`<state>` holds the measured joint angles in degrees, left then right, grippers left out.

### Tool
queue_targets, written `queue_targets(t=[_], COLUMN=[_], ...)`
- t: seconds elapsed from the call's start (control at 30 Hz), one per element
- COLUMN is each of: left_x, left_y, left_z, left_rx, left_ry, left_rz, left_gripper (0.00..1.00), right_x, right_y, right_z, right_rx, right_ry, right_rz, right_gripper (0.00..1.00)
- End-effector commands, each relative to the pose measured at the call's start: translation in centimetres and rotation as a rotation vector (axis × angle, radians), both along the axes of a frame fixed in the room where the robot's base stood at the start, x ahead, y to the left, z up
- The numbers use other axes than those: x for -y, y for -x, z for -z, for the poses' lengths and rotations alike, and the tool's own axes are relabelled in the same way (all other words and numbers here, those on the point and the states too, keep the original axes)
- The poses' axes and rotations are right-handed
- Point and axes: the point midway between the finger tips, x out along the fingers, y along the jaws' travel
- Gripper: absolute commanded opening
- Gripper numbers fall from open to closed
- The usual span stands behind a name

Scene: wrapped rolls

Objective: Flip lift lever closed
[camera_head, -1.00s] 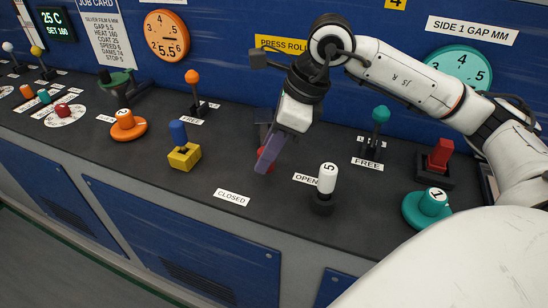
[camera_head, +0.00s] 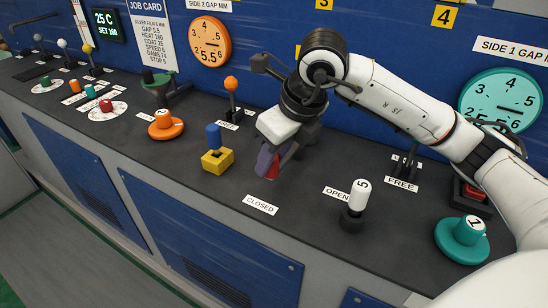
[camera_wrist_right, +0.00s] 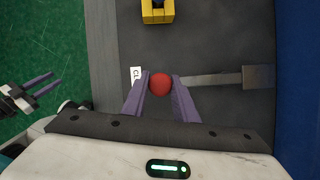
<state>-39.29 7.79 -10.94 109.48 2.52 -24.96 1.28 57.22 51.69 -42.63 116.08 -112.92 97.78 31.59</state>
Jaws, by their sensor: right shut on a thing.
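The lift lever shows a red knob (camera_head: 272,171) near the CLOSED label (camera_head: 261,204) in the head view. In the right wrist view the red knob (camera_wrist_right: 160,84) sits between my right gripper's purple fingers (camera_wrist_right: 160,90). A flat grey lever bar (camera_wrist_right: 212,80) runs from it to a bracket (camera_wrist_right: 257,77) on the right. My right gripper (camera_head: 269,160) is shut on the knob and partly hides it in the head view. My left gripper (camera_wrist_right: 50,86) shows at the left of the right wrist view, over the green floor, its fingers apart and empty.
A yellow block with a blue handle (camera_head: 217,160) stands left of my right gripper. A white knob marked 5 (camera_head: 356,197) stands right, near the OPEN label (camera_head: 337,192). An orange-topped lever (camera_head: 231,85) stands behind. The console front edge is clear.

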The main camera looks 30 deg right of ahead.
Motion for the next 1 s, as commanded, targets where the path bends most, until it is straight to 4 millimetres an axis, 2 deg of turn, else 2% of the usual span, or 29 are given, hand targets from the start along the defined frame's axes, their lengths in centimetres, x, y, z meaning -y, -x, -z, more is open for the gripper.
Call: queue_targets(t=[0.23,0.27,0.37,0.73,0.87,1.0], left_x=[0.0,0.0,0.0,0.0,0.0,0.0], left_y=[0.2,0.2,0.2,0.2,0.2,0.2], left_z=[0.1,0.1,0.1,0.2,0.3,0.5], left_rx=[-0.004,-0.004,-0.004,-0.005,-0.005,-0.005], left_ry=[0.0,0.0,0.0,0.0,0.0,0.0], left_rz=[0.0,0.0,0.0,0.0,0.0,0.0], left_gripper=[0.31,0.31,0.31,0.31,0.31,0.31], right_x=[0.0,0.0,0.0,0.0,0.3,0.6], right_y=[-0.2,-0.2,-0.2,0.0,0.6,1.6], right_z=[-0.2,-0.2,-0.2,-0.5,-2.2,-4.8], right_rx=[0.008,0.008,0.008,0.005,0.008,0.01], right_ry=[-0.004,-0.005,-0.004,-0.003,-0.003,-0.004], right_rz=[0.007,0.008,0.007,0.004,0.004,0.003], right_gripper=[0.0,0.28,0.45,0.45,0.45,0.45])
